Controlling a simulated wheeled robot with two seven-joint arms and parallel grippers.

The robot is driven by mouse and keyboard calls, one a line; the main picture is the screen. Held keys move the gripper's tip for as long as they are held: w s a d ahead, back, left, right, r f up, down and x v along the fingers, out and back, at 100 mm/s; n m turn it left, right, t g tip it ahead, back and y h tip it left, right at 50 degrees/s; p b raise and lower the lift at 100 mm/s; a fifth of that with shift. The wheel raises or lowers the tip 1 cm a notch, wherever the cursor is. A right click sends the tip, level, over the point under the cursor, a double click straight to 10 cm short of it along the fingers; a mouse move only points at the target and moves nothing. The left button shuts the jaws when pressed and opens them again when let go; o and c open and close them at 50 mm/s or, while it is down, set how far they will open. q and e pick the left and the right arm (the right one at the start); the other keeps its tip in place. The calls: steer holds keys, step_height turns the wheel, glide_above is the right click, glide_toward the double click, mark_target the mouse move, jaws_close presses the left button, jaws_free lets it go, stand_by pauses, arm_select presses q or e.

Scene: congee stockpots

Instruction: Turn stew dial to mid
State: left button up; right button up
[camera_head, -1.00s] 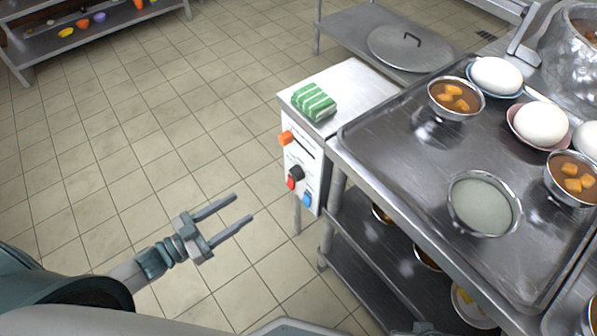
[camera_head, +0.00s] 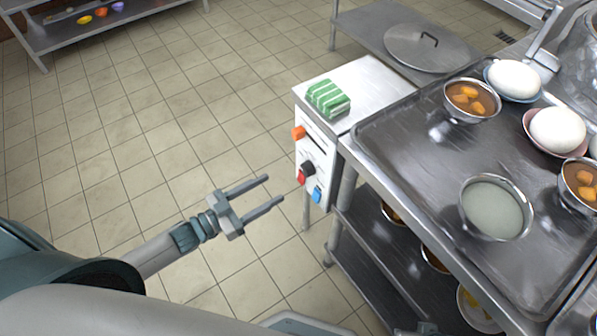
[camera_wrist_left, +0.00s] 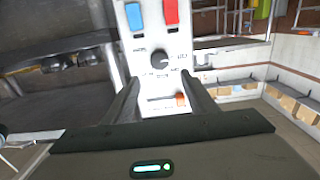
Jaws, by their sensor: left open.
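The stew dial, a round black knob (camera_head: 308,167), sits on the white front panel (camera_head: 313,150) of a metal box. An orange part (camera_head: 298,132) is above it, with a red switch (camera_head: 301,178) and a blue switch (camera_head: 317,194) below. My left gripper (camera_head: 276,190) is open and empty, to the left of the panel and apart from it, fingers pointing at it. In the left wrist view the black dial (camera_wrist_left: 159,59) appears just beyond and between the fingers, with small markings around it too blurred to read. My right gripper is not in view.
A green striped cloth (camera_head: 328,98) lies on the box top. A metal tray (camera_head: 400,135) with bowls of food stands right of the box, on a table with a lower shelf. A pot lid (camera_head: 415,48) lies behind. The tiled floor left of the panel is clear.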

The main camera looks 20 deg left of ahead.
mark_target(304, 170)
arm_select(q)
steer(key=x, duration=1)
steer(key=shift+w+d, duration=0.3)
steer(key=c, duration=1)
